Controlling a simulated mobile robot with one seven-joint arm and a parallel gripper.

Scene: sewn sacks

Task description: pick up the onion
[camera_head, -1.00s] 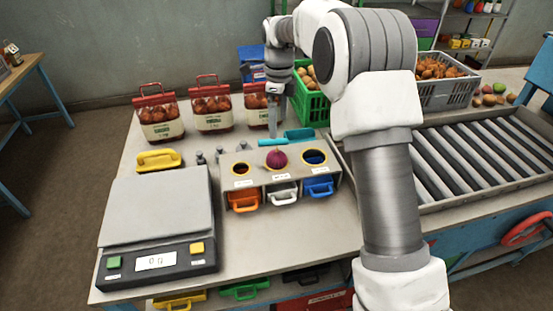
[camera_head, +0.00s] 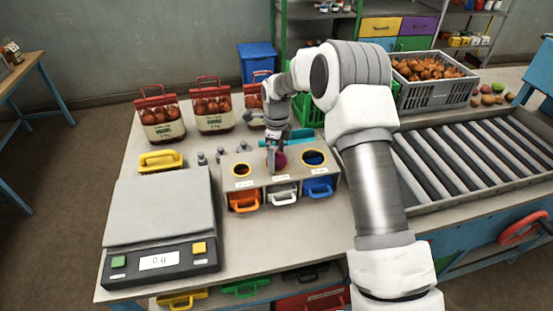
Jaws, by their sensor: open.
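The onion (camera_head: 281,160) is dark red-purple and sits on the middle hole of a beige sorting box. My gripper (camera_head: 272,160) is open at the onion, and its fingers cover the onion's left part. I cannot tell whether the fingers touch it or stand on both sides of it. The sorting box (camera_head: 262,182) has a yellow-rimmed hole on the left and a darker, blue-lined hole on the right. Orange, white and blue drawers show at its front.
A scale (camera_head: 160,215) reading 0 stands at the left front. A yellow-handled tool (camera_head: 160,160) lies behind it. Red-topped onion sacks (camera_head: 160,120) line the back. A roller conveyor (camera_head: 480,160) and a grey crate (camera_head: 432,88) of onions are at the right.

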